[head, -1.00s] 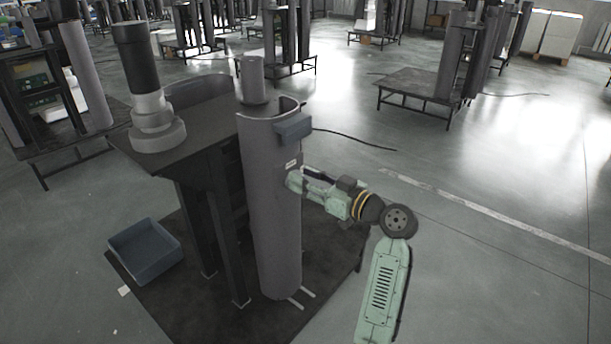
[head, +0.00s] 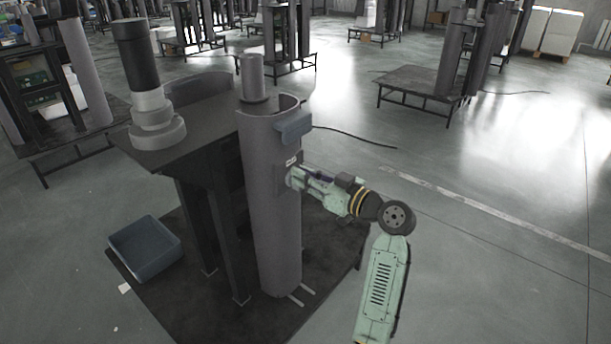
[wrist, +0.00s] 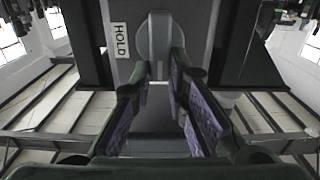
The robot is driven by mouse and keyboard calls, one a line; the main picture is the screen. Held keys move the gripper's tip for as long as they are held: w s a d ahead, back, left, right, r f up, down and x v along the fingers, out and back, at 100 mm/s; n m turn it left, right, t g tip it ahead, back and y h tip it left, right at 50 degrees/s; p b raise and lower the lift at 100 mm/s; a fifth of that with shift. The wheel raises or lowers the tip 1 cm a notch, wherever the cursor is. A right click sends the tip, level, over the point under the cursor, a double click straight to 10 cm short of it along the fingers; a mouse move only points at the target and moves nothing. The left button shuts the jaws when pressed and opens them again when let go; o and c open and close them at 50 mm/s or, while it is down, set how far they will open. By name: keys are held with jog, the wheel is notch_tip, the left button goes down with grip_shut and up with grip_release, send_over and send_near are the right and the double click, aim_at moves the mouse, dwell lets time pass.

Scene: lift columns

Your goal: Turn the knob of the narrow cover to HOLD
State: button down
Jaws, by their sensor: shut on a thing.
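The tall curved grey cover (head: 268,220) stands upright at the front of the black frame in the head view. A small white label (head: 292,162) is on it; in the wrist view the label (wrist: 119,40) reads HOLD. The grey knob (wrist: 155,35) is just right of this label in the wrist view, its grip bar running up and down the picture. My gripper (wrist: 160,78) is shut on the knob, with a finger on each side. In the head view my gripper (head: 291,178) is against the cover below the label and hides the knob.
A blue-grey box (head: 294,126) juts from the cover above my gripper. An open blue bin (head: 146,248) lies on the dark base plate (head: 215,310) at left. A stepped cylinder (head: 153,100) stands on the dark top plate.

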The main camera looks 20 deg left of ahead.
jog(key=shift+w+m, duration=0.1)
jog(key=shift+m, duration=0.3)
jog(key=shift+w+d+f+m+p, duration=0.15)
jog(key=shift+w+f+m+p, duration=0.2)
jog(key=shift+m+p, duration=2)
jog(key=shift+w+d+f+m+p, duration=0.1)
jog(key=shift+w+f+m+p, duration=0.25)
jog(key=shift+m+p, duration=1.95)
jog(key=shift+w+d+f+m+p, duration=0.15)
jog(key=shift+w+f+m+p, duration=0.4)
jog(key=shift+m, duration=3.4)
jog(key=shift+s, duration=0.3)
jog(key=c, duration=1.6)
grip_release()
jog(key=shift+r, duration=0.1)
jog(key=shift+o, duration=0.2)
jog(key=shift+d, duration=0.1)
jog(key=v, duration=1.1)
jog(key=shift+s+d, duration=0.15)
jog(key=shift+d, duration=0.25)
